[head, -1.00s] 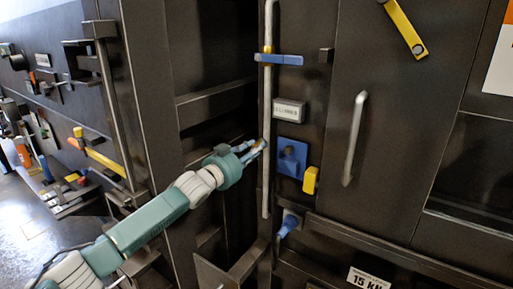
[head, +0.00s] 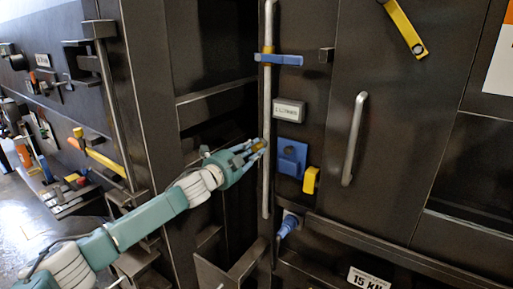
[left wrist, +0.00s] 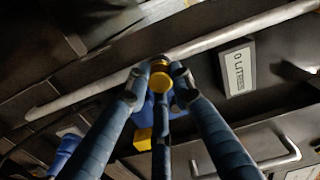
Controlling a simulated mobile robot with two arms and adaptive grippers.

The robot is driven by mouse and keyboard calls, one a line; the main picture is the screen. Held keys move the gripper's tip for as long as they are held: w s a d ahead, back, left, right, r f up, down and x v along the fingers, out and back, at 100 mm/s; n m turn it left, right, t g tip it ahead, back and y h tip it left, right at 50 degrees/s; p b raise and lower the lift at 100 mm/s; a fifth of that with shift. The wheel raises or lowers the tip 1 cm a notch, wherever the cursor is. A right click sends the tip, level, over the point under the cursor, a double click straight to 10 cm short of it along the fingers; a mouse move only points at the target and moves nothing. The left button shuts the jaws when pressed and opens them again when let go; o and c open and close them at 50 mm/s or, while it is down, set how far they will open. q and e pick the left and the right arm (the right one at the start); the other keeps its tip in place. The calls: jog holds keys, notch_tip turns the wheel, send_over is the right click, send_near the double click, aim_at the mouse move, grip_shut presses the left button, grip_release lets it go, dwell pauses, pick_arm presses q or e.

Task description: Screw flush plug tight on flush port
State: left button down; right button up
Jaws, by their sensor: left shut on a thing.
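The flush plug, a small round yellow-brass piece (left wrist: 161,80), sits between my fingertips in the left wrist view; it also shows as a small yellow spot in the head view (head: 259,146). My left gripper (head: 256,147) is shut on it, close beside the vertical grey pipe (head: 267,190). In the left wrist view the pipe (left wrist: 225,35) runs just behind the fingertips (left wrist: 160,75). I cannot make out the flush port, nor whether the plug touches it. My right gripper is in neither view.
Right of the pipe are a litre display (head: 290,109), a blue plate with a knob (head: 292,157) and a yellow block (head: 311,180). A blue connector (head: 288,225) sits below. A blue bracket (head: 279,59) crosses the pipe above. A door handle (head: 354,140) stands further right.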

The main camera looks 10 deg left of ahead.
pick_arm(q)
jog(key=shift+r, duration=0.1)
jog(key=m, duration=0.5)
jog(key=m, duration=0.5)
jog(key=c, duration=1.4)
grip_release()
jog(key=shift+c, duration=0.2)
jog(key=shift+c, duration=0.4)
